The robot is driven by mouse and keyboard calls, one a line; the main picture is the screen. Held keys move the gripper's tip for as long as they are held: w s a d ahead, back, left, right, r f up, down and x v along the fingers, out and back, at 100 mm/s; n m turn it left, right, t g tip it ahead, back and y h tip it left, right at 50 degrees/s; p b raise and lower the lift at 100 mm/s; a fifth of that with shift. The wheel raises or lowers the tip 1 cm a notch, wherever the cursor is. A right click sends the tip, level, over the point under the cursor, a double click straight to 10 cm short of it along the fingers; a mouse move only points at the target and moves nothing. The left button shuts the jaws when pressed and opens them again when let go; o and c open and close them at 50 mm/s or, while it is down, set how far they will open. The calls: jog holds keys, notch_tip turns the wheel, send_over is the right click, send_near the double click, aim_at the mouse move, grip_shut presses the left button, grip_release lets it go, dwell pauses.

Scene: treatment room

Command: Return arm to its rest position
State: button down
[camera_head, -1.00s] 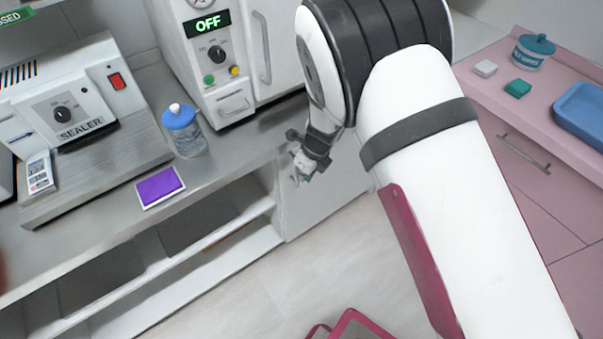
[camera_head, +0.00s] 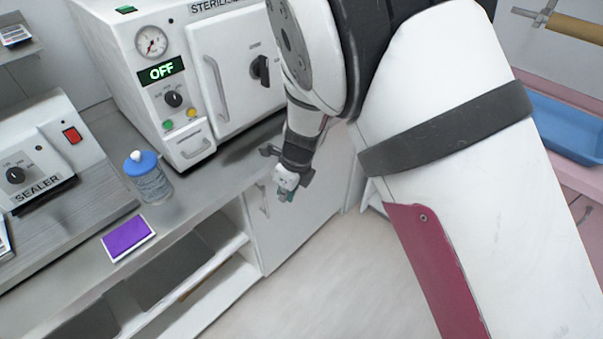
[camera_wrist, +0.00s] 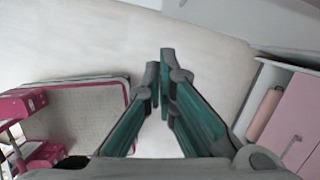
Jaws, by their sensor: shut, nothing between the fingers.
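My gripper (camera_head: 286,186) hangs below my arm in the head view, in front of the white cabinet under the counter. In the wrist view my gripper (camera_wrist: 160,72) shows its two teal and grey fingers with the tips brought together and nothing held between them. The wrist view looks toward the pale floor (camera_wrist: 215,45). My white arm with its dark bands fills the right half of the head view and hides part of the scene behind it.
The grey counter (camera_head: 190,200) carries a sterilizer (camera_head: 200,80) reading OFF, a sealer (camera_head: 50,150), a blue-lidded bottle (camera_head: 150,180) and a purple pad (camera_head: 128,237). A blue tray (camera_head: 565,127) lies on pink furniture at right. Floor below my gripper is clear.

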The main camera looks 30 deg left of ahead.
jog(key=w+d+r+n+t+y, duration=0.15)
jog(key=d+r+n, duration=0.65)
jog(key=d+r, duration=1.35)
jog(key=s+d+r+n+t+h, duration=0.1)
jog(key=s+d+r+n+h, duration=0.1)
jog(key=s+d+r+n, duration=0.3)
jog(key=s+d+r+n+t+h, duration=0.2)
jog(key=s+d+r+n, duration=0.3)
jog(key=s+d, duration=0.6)
jog(key=shift+s+d+r+n, duration=0.2)
jog(key=shift+d+n, duration=0.2)
jog(key=shift+d, duration=3.15)
jog(key=shift+t, duration=0.25)
